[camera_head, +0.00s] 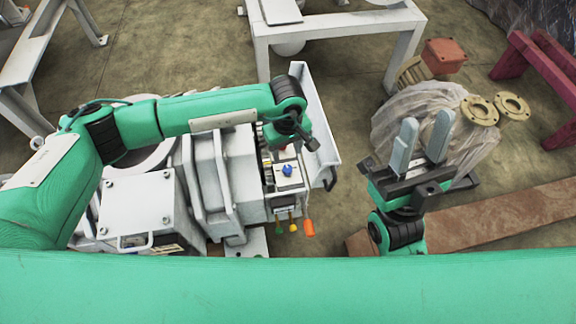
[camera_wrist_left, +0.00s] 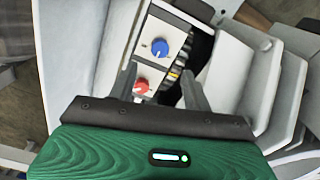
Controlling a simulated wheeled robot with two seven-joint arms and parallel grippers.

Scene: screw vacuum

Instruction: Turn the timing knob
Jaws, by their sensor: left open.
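A blue knob (camera_head: 287,169) and a red knob (camera_wrist_left: 141,86) sit on a white control panel (camera_wrist_left: 150,62) of the grey machine. I cannot read which one is the timing knob. The blue knob (camera_wrist_left: 160,46) also shows in the left wrist view, beyond my fingers. My left gripper (camera_head: 290,138) is open above the panel; its fingers (camera_wrist_left: 160,85) spread on either side of the red knob in that view. I cannot tell whether they touch anything. In the head view the gripper mostly hides the red knob. My right gripper (camera_head: 426,122) is open and empty, right of the machine.
Orange, yellow and green-tipped parts (camera_head: 308,228) hang at the machine's front edge. A raised grey panel (camera_head: 318,115) stands right beside my left gripper. A plastic-wrapped bundle (camera_head: 415,110) with tan flanges (camera_head: 480,110) lies behind my right gripper. A white frame table (camera_head: 340,25) stands at the back.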

